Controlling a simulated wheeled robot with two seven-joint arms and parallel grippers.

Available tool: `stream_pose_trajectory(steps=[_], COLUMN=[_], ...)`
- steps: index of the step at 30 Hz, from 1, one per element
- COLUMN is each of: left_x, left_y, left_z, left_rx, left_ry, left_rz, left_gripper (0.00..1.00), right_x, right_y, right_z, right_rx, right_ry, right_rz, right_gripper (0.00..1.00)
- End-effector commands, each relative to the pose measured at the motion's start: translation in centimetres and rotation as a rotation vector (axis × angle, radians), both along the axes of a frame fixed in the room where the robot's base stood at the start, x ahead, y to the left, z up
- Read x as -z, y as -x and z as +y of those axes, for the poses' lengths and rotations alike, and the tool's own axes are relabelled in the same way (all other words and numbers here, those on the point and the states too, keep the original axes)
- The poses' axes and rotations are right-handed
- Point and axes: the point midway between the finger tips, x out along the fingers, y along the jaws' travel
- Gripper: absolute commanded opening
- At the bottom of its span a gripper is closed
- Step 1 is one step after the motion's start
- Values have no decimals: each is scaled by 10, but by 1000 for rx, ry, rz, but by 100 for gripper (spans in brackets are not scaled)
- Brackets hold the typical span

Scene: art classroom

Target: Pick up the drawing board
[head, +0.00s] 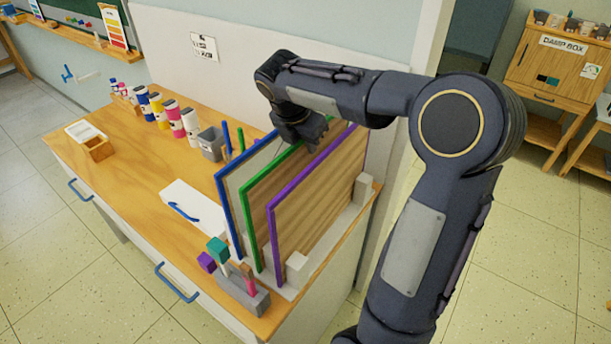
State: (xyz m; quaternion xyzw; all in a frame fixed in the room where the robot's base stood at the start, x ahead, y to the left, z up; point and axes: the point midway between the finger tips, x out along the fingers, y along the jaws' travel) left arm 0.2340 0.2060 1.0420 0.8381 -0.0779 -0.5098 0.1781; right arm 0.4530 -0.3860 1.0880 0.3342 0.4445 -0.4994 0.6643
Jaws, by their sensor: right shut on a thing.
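Three drawing boards stand upright side by side in a white rack (297,268) at the near right end of the wooden counter. One has a blue edge (229,215), the middle one a green edge (252,228), and the nearest a purple edge (275,248). My right gripper (303,138) reaches over from the right and is shut on the top edge of the green-edged board. Its fingertips are partly hidden by the hand and are hard to make out. The boards still stand in the rack. My left gripper is not in view.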

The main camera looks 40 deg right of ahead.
Motion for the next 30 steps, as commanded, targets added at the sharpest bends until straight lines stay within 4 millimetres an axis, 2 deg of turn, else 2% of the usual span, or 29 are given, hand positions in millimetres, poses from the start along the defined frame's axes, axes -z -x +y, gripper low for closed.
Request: stream_pose_trajectory(steps=[5,11,17,30], left_x=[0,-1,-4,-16], left_y=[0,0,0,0], left_z=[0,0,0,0], left_rx=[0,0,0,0], left_ry=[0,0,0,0], left_rz=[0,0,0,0], left_gripper=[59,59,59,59], right_x=[-4,-21,-55,-144], right_y=[-1,-1,-1,-1], right_z=[0,0,0,0], right_rx=[0,0,0,-1], right_ry=[1,1,0,1], right_rz=[-4,-6,-7,-5], right_gripper=[0,0,0,0])
